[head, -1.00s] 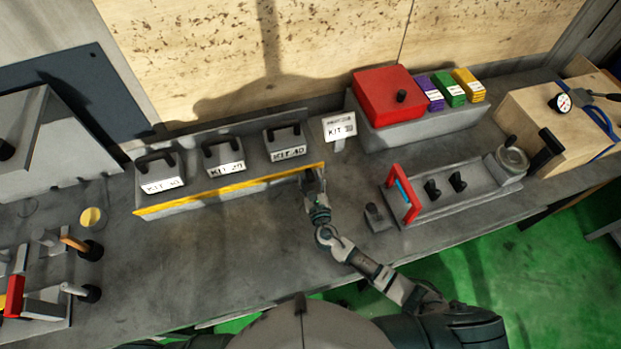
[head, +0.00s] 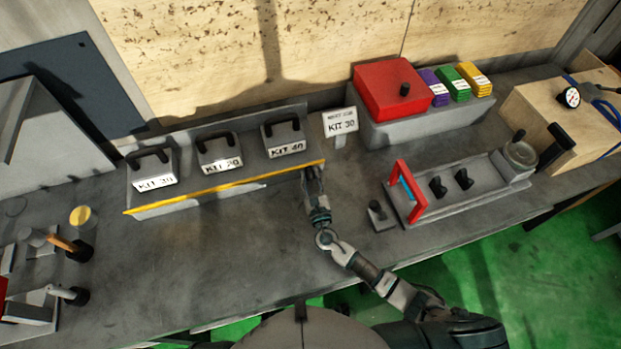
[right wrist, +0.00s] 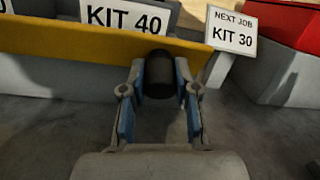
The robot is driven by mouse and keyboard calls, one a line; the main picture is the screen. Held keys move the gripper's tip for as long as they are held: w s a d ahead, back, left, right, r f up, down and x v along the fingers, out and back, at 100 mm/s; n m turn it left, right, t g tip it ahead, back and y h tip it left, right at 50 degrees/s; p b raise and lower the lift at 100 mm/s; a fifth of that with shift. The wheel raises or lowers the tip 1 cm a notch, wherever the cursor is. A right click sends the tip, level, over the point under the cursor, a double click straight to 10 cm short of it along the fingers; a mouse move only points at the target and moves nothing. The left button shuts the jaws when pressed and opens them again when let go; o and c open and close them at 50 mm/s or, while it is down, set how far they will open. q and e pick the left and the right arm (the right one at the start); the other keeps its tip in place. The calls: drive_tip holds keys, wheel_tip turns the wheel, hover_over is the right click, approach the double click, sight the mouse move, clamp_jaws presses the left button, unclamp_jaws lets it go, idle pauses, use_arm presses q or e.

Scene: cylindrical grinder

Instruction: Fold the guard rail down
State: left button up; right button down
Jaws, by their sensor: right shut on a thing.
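The guard rail (head: 225,187) is a yellow bar along the front of the grey rack that holds the kit boxes. It also shows in the right wrist view (right wrist: 60,40), running across the lower part of the KIT 40 box. My right gripper (head: 312,172) is at the right end of the rail. In the right wrist view its fingers (right wrist: 160,80) are shut around a black cylindrical knob (right wrist: 160,68) at the rail's front. My left gripper is not in view.
Kit boxes KIT 20 (head: 220,155) and KIT 40 (head: 284,138) stand behind the rail. A sign (head: 341,122) reads NEXT JOB KIT 30. A fixture with a red frame (head: 410,190) stands to the right.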

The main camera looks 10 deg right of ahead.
drive_tip(key=c, duration=0.9)
unclamp_jaws()
drive_tip(key=shift+o, duration=0.2)
drive_tip(key=s, duration=0.4)
drive_tip(key=s+d+f, duration=0.1)
drive_tip(key=s, duration=0.7)
drive_tip(key=shift+d+f, duration=0.2)
drive_tip(key=shift+f, duration=0.1)
drive_tip(key=shift+w, duration=0.1)
